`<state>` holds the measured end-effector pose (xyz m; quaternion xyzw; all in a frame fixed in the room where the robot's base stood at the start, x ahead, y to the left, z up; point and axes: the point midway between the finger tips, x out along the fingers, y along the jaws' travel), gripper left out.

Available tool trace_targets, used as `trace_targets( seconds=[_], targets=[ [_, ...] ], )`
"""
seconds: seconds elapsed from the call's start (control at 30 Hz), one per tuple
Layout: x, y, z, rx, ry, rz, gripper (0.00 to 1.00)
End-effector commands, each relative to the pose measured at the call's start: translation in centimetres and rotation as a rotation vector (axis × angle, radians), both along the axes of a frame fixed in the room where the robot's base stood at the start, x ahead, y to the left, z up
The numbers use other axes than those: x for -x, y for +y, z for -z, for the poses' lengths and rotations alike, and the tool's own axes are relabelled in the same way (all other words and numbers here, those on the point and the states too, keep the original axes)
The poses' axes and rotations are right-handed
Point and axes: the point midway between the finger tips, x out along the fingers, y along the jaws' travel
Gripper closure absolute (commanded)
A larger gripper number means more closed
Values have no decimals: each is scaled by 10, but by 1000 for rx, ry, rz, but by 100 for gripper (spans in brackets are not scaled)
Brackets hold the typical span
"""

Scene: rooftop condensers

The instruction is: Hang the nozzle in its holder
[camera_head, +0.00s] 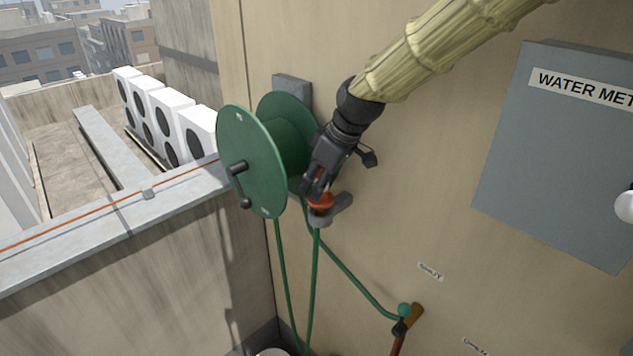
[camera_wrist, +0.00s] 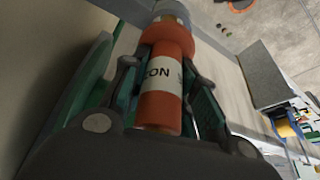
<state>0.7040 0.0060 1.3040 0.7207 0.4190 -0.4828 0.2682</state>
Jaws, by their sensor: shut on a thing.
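The nozzle (camera_head: 321,203) shows as a small orange piece below my gripper (camera_head: 317,188) in the head view, just right of the green hose reel. In the wrist view the nozzle (camera_wrist: 160,103) is an orange cylinder with a white label. My gripper's fingers (camera_wrist: 163,72) are shut on it from both sides. A grey curved piece (camera_head: 342,206), likely the holder, is on the wall right beside the nozzle. I cannot tell whether the nozzle is in it or in front of it. A green hose (camera_head: 315,255) hangs below the nozzle.
The green hose reel (camera_head: 250,160) with its crank is close on the left. A grey water meter box (camera_head: 560,150) is at right. A parapet (camera_head: 150,195) runs left; the wall between is clear.

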Motion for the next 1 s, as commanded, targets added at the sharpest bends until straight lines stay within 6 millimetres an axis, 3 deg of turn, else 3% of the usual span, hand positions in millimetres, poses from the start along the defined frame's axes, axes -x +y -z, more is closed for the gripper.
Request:
trace_targets(
  seconds=[1.0],
  targets=[
    [-1,0,19,0,0,0,100]
  ],
)
